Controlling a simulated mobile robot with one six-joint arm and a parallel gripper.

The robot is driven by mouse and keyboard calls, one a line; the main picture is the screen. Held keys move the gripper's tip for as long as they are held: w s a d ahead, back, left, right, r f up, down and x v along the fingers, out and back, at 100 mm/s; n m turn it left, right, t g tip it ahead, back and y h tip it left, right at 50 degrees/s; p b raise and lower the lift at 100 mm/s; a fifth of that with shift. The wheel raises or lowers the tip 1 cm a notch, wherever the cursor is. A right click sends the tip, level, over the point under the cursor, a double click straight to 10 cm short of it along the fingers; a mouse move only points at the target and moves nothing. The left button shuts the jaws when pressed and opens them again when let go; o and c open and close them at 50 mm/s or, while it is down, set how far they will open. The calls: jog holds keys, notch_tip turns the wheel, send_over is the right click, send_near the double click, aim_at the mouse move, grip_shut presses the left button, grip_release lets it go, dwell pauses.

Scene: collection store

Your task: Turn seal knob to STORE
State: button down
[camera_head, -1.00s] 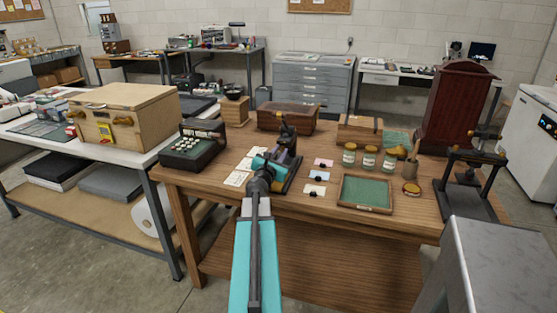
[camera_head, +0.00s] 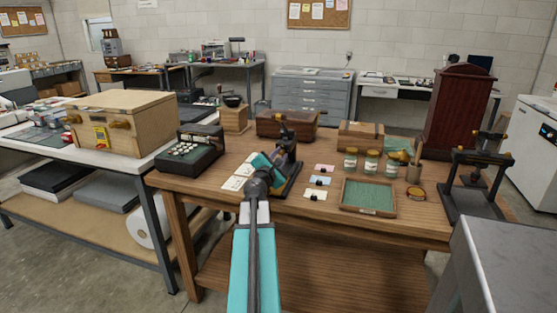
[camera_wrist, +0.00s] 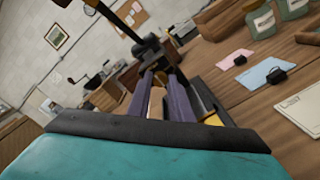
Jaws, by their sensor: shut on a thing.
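My gripper (camera_head: 285,150) reaches over the wooden table to a dark device on a flat base (camera_head: 289,182). In the wrist view, the two purple fingers (camera_wrist: 164,98) are close together at this device, and its black upright part (camera_wrist: 150,48) stands just beyond them. The fingers are shut on a part of the device, but they mostly hide that part. The seal knob cannot be told for certain, and no STORE mark is readable. A pale wooden box (camera_head: 120,135) with brass-coloured knobs and a yellow label stands on the left table, away from my gripper.
Cards (camera_head: 323,168), glass jars (camera_head: 370,163) and a green-lined tray (camera_head: 346,207) lie right of the device. A black case (camera_head: 190,150) stands left. A dark press (camera_head: 480,185) and a tall red-brown cabinet (camera_head: 459,110) stand at the right.

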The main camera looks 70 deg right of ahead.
jog(key=c, duration=1.6)
grip_release()
jog(key=shift+d+f, duration=0.1)
jog(key=shift+a, duration=0.2)
